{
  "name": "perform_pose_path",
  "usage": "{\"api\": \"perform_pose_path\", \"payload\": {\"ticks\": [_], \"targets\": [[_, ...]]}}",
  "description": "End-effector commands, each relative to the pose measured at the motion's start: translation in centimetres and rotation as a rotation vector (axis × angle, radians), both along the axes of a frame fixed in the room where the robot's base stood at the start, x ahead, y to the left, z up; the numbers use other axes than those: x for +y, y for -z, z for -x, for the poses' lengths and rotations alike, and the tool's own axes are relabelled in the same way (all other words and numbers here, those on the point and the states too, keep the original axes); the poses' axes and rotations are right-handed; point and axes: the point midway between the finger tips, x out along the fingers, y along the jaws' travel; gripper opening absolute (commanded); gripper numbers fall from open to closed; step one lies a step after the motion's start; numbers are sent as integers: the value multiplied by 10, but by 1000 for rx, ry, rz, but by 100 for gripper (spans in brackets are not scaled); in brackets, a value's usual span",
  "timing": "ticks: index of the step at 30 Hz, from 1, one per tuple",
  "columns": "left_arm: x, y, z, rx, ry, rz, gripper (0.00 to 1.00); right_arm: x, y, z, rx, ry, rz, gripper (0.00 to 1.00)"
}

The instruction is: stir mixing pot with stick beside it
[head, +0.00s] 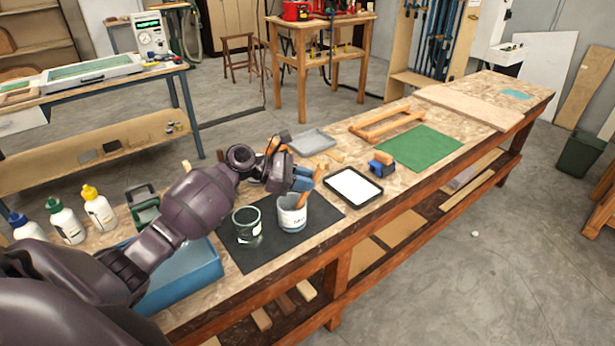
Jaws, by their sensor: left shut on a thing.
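The mixing pot (292,216), a light grey cup with a label, stands on a dark mat on the workbench. The wooden stick (302,198) is tilted, with its lower end inside the pot's mouth and its upper end leaning right. My left gripper (304,180) is above the pot's rim, its blue fingers shut on the stick. The stick's lower tip is hidden inside the pot. My right gripper is not in view.
A black-framed white tray (354,187), a blue-handled tool (381,163) and a grey tray (312,142) lie nearby. Several bottles and a blue bin (185,280) are at the left. The green mat (420,148) is clear.

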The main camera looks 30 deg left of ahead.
Motion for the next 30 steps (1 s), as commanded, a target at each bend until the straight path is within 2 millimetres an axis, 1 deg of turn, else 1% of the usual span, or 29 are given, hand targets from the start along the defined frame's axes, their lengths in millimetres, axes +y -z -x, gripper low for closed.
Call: {"api": "perform_pose_path", "payload": {"ticks": [1, 8, 21, 30], "targets": [[1, 5, 0, 2, -1, 1, 0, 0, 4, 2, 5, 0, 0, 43], [7, 19, 1, 1, -1, 0, 0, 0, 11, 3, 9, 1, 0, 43], [18, 44, 2, 2, -1, 1, 0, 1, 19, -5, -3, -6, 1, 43], [23, 54, 3, 1, 0, 1, 0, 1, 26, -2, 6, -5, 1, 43]]}}
